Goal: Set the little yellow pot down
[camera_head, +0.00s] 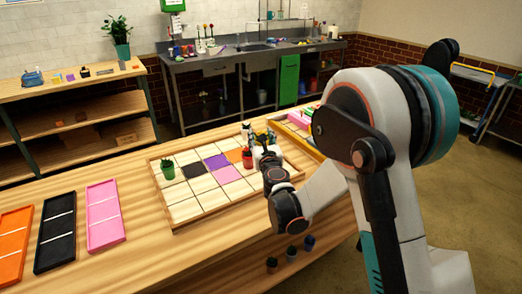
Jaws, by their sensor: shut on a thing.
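My gripper (262,141) is small in view, over the right back part of a wooden grid tray (184,214). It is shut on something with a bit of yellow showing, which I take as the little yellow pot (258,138). The fingers and wrist hide most of the pot, and I cannot tell whether it touches the tray. A red pot (247,161) with a plant stands in the tray just left of my gripper. A green pot (168,175) with a plant stands at the tray's left.
The tray has cream, black, purple, orange and pink squares. Orange (12,243), black (56,233) and pink (106,216) trays lie on the table at left. Pink and yellow things (300,120) lie behind my gripper. Small dark pots (291,254) stand below the table's front edge.

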